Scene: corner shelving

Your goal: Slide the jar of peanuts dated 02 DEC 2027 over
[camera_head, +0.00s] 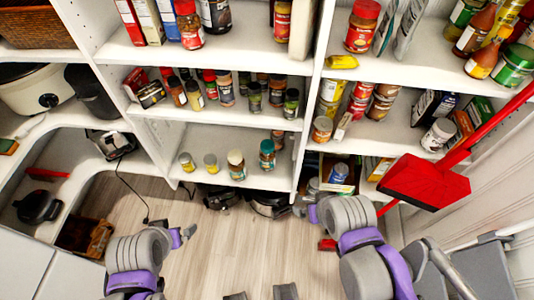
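A red-lidded jar (362,27) stands upright on the upper right shelf. Another red-lidded jar (189,25) stands on the upper left shelf. Either may be a peanut jar; labels and dates are too small to read. My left gripper (187,233) is low on the left, over the floor and well below the shelves. My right gripper (313,212) is low right of centre, in front of the lowest shelving and apart from both jars. Both grippers are small and partly hidden by their arms, so I cannot tell their finger opening.
A red dustpan (424,182) with a long handle stands in front of the right shelves. Spice jars (226,88) crowd the middle shelf. A slow cooker (38,90) sits at left. The wooden floor (235,225) between my arms is mostly clear.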

